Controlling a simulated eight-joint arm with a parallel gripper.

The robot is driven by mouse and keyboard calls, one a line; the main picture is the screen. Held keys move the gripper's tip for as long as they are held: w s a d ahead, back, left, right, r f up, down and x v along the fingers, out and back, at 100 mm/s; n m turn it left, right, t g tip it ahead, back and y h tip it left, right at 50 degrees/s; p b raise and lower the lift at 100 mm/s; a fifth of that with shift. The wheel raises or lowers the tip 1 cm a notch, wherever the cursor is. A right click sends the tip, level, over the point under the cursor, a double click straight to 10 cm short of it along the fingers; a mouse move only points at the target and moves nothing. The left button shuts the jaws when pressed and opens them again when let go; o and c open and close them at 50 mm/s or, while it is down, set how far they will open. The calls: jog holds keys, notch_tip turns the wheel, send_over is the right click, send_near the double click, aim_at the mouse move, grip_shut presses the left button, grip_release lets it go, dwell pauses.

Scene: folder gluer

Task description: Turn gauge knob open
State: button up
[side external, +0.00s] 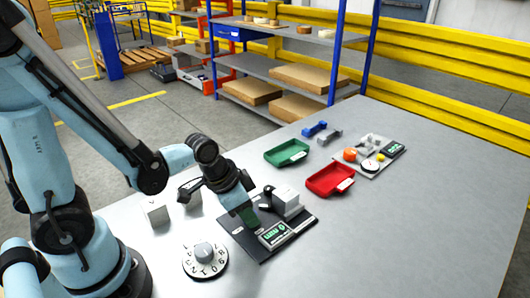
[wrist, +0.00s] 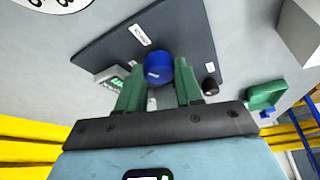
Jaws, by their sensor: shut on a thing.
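A dark plate (side external: 235,225) on the table carries a gauge with a green-lit display (side external: 273,235). In the wrist view, a round blue knob (wrist: 158,67) with a small white mark sits on this plate (wrist: 190,35). My gripper (wrist: 159,78) has its green fingers on either side of the blue knob and is shut on it. In the side view, my gripper (side external: 246,217) is low over the plate and hides the knob. The display (wrist: 117,82) also shows in the wrist view, partly behind a finger.
A white block (side external: 288,201) and a small black knob (wrist: 209,86) are close to my gripper. A lettered dial (side external: 205,259) stands in front. Green (side external: 287,152) and red (side external: 330,180) trays lie behind. The table's right side is clear.

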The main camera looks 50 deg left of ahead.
jog(key=n, duration=0.2)
jog(key=n+y, duration=0.1)
jog(key=n, duration=0.1)
jog(key=n+y, duration=0.1)
jog(key=n, duration=0.1)
jog(key=shift+d, duration=0.25)
jog(key=n+y, duration=0.1)
jog(key=n, duration=0.2)
jog(key=n+g+y, duration=0.1)
jog(key=n, duration=0.2)
jog(key=shift+w+d+n+y, duration=0.1)
jog(key=shift+n+y, duration=0.2)
jog(key=o, duration=1)
jog(key=shift+r, duration=0.1)
jog(key=shift+v, duration=5.95)
jog(key=shift+w, duration=0.1)
